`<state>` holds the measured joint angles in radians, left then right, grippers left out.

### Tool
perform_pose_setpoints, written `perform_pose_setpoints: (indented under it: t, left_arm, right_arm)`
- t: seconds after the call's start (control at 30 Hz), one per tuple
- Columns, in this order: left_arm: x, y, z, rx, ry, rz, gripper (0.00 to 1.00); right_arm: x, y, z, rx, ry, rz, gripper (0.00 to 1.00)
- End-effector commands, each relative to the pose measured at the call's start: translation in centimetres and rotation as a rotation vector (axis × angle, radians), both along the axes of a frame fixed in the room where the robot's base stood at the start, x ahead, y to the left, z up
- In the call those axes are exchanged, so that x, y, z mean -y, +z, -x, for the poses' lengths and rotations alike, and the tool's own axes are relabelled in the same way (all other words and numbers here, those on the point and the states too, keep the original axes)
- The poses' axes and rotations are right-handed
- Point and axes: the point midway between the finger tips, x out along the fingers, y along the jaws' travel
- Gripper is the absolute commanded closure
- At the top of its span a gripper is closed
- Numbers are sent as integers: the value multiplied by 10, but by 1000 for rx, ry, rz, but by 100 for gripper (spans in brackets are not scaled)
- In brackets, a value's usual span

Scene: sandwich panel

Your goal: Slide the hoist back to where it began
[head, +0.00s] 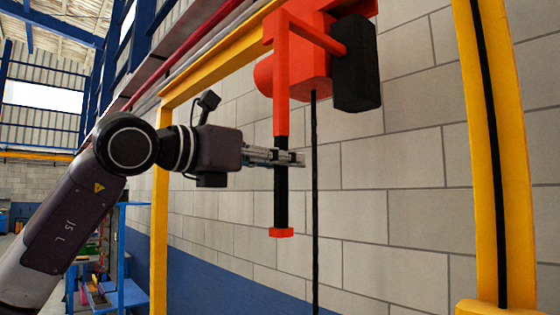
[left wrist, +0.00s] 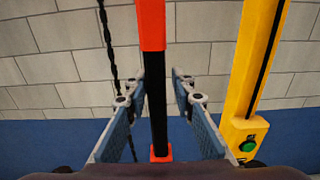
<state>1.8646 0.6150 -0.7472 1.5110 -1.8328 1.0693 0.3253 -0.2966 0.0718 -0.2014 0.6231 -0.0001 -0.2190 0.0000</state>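The red hoist (head: 300,72) hangs under the yellow overhead beam (head: 215,62), with a black box (head: 356,65) on its right side. A red bar with a black grip (head: 281,205) and a red end cap hangs down from it. My left gripper (head: 292,158) is at the upper part of the grip. In the left wrist view the black grip (left wrist: 156,105) stands upright between the two fingers of the left gripper (left wrist: 152,80), with a visible gap on each side. The fingers are open. My right gripper is not in view.
A dark chain (head: 314,210) hangs just right of the grip, and also shows in the left wrist view (left wrist: 106,45). A yellow post (head: 498,150) stands at right; its green button (left wrist: 248,144) shows in the wrist view. Another yellow post (head: 160,235) stands at left. A block wall is behind.

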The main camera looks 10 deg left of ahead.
Motion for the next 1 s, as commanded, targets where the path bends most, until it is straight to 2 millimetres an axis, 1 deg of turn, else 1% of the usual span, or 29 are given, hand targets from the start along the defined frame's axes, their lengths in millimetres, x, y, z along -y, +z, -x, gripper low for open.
perform_pose_setpoints:
  t: [0.03, 0.07, 0.33, 0.47, 0.57, 0.8, 0.9, 1.0]
  left_arm:
    - [0, 0, 0, 1, 1, 0, 69]
    - [-1, 1, 0, 2, 1, 0, 67]
    - [-3, 2, 0, 5, 4, 2, 67]
    - [-10, 2, 8, 6, 6, 2, 67]
    - [-20, 3, 21, 9, 6, 2, 67]
    - [-51, 2, 62, 7, 5, 1, 67]
    - [-61, 2, 77, 6, 4, 1, 67]
    - [-68, 2, 86, 5, 4, 0, 67]
  right_arm:
    - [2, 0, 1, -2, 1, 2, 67]
    - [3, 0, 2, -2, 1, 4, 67]
    - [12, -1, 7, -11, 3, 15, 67]
    - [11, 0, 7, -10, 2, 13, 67]
    - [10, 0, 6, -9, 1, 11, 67]
    - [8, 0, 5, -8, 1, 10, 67]
    - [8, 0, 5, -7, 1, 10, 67]
    - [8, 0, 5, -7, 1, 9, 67]
